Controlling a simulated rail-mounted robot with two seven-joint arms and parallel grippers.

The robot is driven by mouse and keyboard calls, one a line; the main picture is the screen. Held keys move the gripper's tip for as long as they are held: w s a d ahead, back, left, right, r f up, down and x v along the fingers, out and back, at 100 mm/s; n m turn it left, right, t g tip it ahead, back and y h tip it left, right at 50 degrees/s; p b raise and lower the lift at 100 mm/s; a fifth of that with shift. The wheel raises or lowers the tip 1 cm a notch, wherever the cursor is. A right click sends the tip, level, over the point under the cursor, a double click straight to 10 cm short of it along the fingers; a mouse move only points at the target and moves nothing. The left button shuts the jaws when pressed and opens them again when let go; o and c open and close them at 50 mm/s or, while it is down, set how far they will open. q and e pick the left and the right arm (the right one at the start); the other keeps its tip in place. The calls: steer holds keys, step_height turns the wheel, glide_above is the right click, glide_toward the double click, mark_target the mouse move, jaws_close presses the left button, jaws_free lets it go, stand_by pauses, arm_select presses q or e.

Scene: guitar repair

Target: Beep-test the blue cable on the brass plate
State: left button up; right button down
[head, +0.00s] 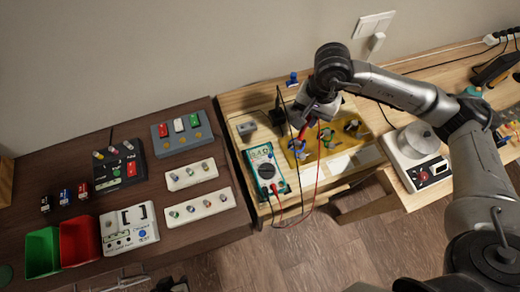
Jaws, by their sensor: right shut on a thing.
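My right gripper (306,116) points down over the left part of the yellow brass plate (336,152). It is shut on a red probe (303,131), whose tip is near the blue cable (297,146) at the plate's left end. I cannot tell whether the tip touches it. Two more small coiled pieces, a green-blue one (327,137) and a green one (352,128), sit further right on the plate. A teal multimeter (266,170) lies left of the plate, with red and black leads running beside it.
The dark table (220,238) at left holds switch boxes, white strips, a green bin (42,252) and a red bin (80,242). A grey block (246,129) stands behind the multimeter. A white device with a round grey top (418,140) stands at right.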

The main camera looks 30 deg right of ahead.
steer(key=shift+r+p, duration=1.1)
steer(key=shift+r, duration=1.7)
